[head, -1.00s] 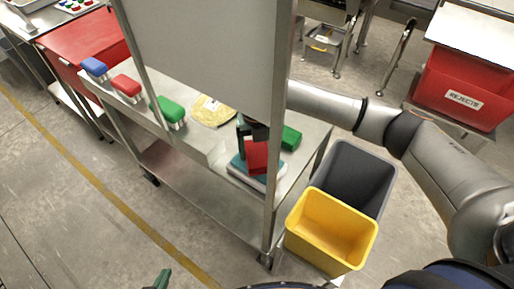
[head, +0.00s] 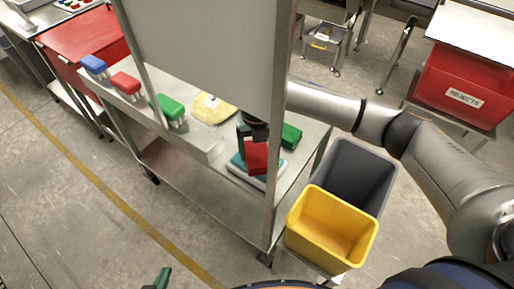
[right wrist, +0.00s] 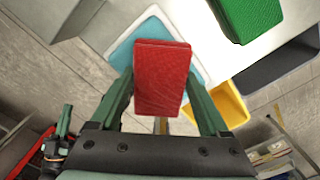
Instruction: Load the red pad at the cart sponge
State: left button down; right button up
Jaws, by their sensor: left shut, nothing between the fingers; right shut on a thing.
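The red pad (head: 257,158) is held in my right gripper (head: 254,137), whose fingers are on either side of it in the right wrist view (right wrist: 162,88). The pad is over the teal sponge (head: 238,164), which lies in a white-rimmed tray on the steel cart. The sponge also shows behind the pad in the right wrist view (right wrist: 123,54). I cannot tell whether pad and sponge touch. A cart post hides part of this area in the head view. My left gripper (head: 162,278) is shut and empty at the bottom edge, away from the cart.
A green block (head: 291,136) stands close beside the sponge. Blue (head: 94,64), red (head: 125,82) and green (head: 171,106) brush-like pads line the cart's left part, near a yellow cloth (head: 212,108). Yellow (head: 331,235) and grey (head: 360,175) bins stand at its right.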

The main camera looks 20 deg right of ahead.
aim_at(257, 151)
jog(key=shift+f, duration=0.5)
jog(key=shift+r, duration=0.15)
dwell(0.7)
notch_tip(257, 151, up, 5)
jog(key=p, duration=0.5)
jog(key=shift+r+p, duration=0.6)
jog(key=shift+r, duration=0.35)
